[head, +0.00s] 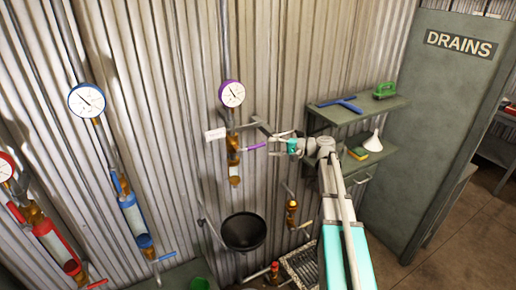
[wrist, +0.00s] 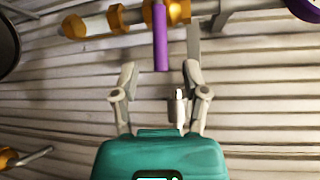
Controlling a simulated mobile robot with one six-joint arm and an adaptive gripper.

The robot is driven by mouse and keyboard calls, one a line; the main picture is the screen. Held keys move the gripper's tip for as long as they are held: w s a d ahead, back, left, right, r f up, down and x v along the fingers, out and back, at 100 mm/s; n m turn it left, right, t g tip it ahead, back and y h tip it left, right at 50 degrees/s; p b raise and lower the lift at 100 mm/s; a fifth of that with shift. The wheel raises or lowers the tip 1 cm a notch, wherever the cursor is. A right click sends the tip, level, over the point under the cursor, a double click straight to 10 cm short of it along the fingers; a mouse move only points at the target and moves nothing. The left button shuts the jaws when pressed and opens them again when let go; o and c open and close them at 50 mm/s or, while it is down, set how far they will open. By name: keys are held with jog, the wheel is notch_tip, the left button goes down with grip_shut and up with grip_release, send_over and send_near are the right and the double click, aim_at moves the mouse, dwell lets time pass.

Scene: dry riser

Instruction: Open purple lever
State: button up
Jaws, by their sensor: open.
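The purple lever (head: 257,146) sticks out to the right from a brass valve (head: 233,158) below a purple-rimmed gauge (head: 233,93) on the corrugated wall. In the wrist view the lever (wrist: 160,38) points down from the brass fitting (wrist: 168,12). My gripper (head: 266,140) is open at the lever's free end. In the wrist view the lever's tip lies between the two fingertips of my gripper (wrist: 160,72), with a visible gap on each side. Neither finger appears to touch it.
A white tag (head: 215,134) is left of the valve. A black funnel (head: 243,232) is below it. Shelves (head: 360,113) with a blue squeegee and green brush stand right of my gripper. Blue (head: 131,212) and red (head: 52,243) valve assemblies are at left.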

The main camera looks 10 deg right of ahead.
aim_at(260, 146)
jog(key=shift+b+x, duration=0.35)
jog(key=shift+x, duration=2.95)
grip_shut()
jog(key=shift+d, duration=0.1)
